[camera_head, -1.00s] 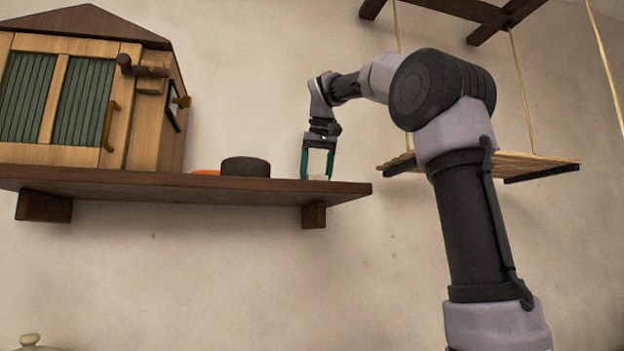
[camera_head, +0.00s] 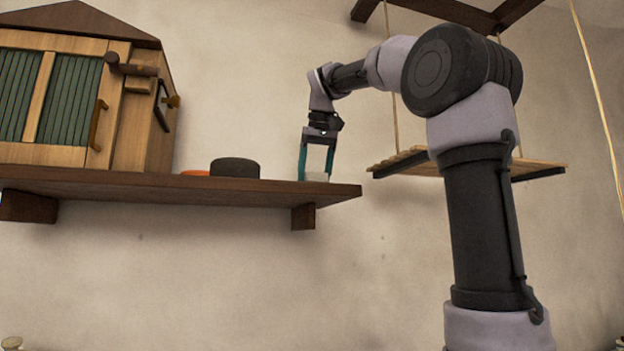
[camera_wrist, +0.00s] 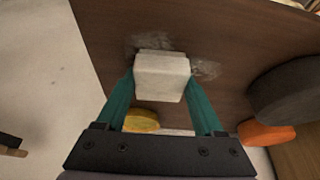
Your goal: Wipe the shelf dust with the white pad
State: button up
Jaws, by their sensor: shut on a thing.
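The white pad (camera_wrist: 162,76) is between the two teal fingers of my gripper (camera_wrist: 162,92) in the wrist view, and the gripper is shut on it. In the head view the pad (camera_head: 317,176) shows low between the fingers of my gripper (camera_head: 317,172), at the right end of the brown wall shelf (camera_head: 250,192). It appears to be on the shelf top or just over it; I cannot tell which. Pale dust (camera_wrist: 206,68) shows on the shelf to the right of the pad in the wrist view, with more beyond its far edge.
A dark round object (camera_head: 235,167) and an orange thing (camera_head: 195,173) are on the shelf left of my gripper. A yellow thing (camera_wrist: 142,121) shows below the pad in the wrist view. A wooden cabinet (camera_head: 85,100) fills the shelf's left. A hanging slatted rack (camera_head: 540,168) is at right.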

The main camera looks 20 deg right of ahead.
jog(key=shift+s, duration=2.55)
jog(key=shift+r, duration=3.1)
jog(key=shift+r, duration=0.1)
notch_tip(320, 180, up, 3)
jog(key=shift+f, duration=0.1)
